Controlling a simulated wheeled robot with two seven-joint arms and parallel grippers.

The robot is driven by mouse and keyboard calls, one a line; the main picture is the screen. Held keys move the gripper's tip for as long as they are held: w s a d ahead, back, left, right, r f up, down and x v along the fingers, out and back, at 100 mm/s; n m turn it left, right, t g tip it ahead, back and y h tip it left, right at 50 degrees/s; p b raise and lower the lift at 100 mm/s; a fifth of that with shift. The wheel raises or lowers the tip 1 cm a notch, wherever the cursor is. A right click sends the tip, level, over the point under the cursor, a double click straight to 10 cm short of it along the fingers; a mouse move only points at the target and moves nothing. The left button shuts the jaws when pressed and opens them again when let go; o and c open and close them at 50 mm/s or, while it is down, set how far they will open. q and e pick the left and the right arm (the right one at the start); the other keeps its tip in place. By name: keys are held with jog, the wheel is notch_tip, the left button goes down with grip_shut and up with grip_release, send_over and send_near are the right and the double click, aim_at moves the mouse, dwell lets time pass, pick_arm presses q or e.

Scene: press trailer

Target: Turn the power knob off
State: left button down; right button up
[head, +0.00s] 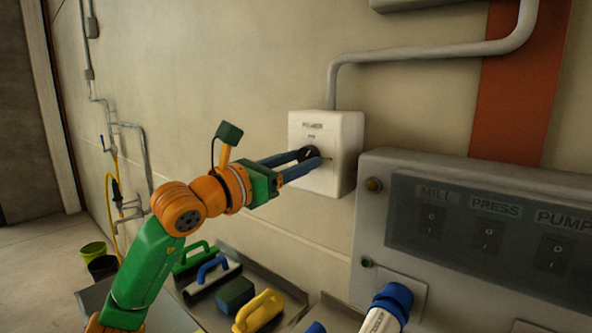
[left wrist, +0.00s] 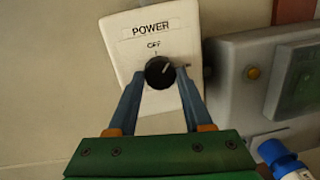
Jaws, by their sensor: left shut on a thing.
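The black power knob (head: 309,153) is on the front of a white wall box (head: 345,143) labelled POWER. My left gripper (head: 310,157) is at the box with its blue fingers shut on the knob, one on each side. In the left wrist view the knob (left wrist: 159,72) sits between the fingertips. Its white pointer line slants up and to the right. The OFF label (left wrist: 154,44) is above the knob, and a small mark lies to its right, partly by the finger. The pointer lies between the two. My right gripper is not in view.
A grey panel (head: 371,230) with MILL, PRESS and PUMP switches juts out at the right. A tray (head: 263,271) with colored-handled tools is under the box. A conduit (head: 410,52) runs up from the box.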

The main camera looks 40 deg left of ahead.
pick_arm(q)
jog(key=n+b, duration=0.1)
jog(key=n, duration=0.3)
jog(key=shift+y, duration=0.3)
jog(key=shift+r+n+t+y+b, duration=0.15)
jog(key=shift+n+b, duration=0.2)
jog(key=shift+n, duration=0.8)
jog(key=shift+n+t+y+b, duration=0.15)
jog(key=shift+n+b, duration=0.2)
jog(key=shift+n, duration=0.8)
jog(key=shift+d+n, duration=0.1)
jog(key=shift+n, duration=0.2)
jog(key=c, duration=0.7)
grip_release()
jog(key=o, duration=0.3)
jog(key=shift+o, duration=0.4)
jog(key=shift+w, duration=0.15)
